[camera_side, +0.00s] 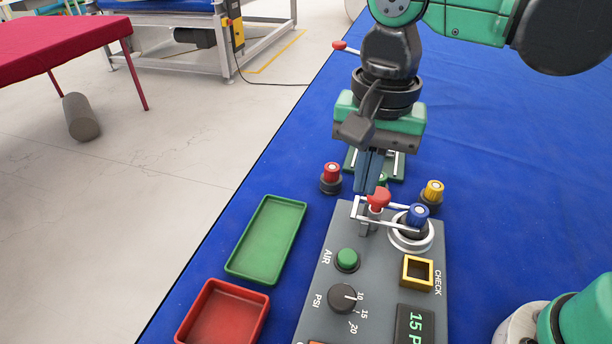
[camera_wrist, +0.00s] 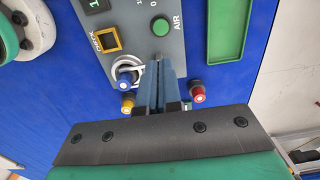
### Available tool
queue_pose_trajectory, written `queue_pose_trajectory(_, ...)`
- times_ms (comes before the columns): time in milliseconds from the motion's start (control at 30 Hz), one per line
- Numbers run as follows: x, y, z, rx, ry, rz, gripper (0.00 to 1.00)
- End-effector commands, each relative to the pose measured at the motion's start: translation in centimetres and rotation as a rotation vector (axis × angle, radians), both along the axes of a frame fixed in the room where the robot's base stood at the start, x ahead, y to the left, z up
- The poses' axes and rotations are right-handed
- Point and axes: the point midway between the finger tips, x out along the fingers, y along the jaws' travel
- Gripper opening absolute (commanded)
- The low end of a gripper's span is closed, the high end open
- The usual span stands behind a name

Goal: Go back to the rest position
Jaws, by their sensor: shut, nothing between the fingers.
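My gripper (camera_side: 369,171) is shut and empty, pointing down above the far end of the grey control panel (camera_side: 318,289). In the side view its fingertips are close to a red-topped lever (camera_side: 379,198); I cannot tell whether they touch. In the wrist view the shut blue fingers (camera_wrist: 161,75) reach up over the panel's edge. A blue-capped valve (camera_side: 417,214) sits in a round silver ring on the panel, just right of the fingers. A yellow-capped valve (camera_side: 432,192) and a red-capped valve (camera_side: 331,177) stand on the blue surface on either side.
A green tray (camera_side: 267,240) and a red tray (camera_side: 223,313) lie left of the panel. The panel carries a green button (camera_side: 347,258), a black dial (camera_side: 342,298) and a yellow square socket (camera_side: 417,272). A green fixture (camera_side: 398,163) stands behind the fingers. The blue surface (camera_side: 520,190) at right is clear.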

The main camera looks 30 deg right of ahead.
Motion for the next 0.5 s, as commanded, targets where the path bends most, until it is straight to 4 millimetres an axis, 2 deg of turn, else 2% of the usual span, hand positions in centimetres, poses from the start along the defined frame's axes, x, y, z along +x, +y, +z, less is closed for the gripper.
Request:
queue_pose_trajectory(400, 0.00, 0.00, -0.03, 0.000, 0.000, 0.000, 0.00)
queue_pose_trajectory(500, 0.16, -0.63, -0.13, 0.010, -0.022, 0.024, 0.00)
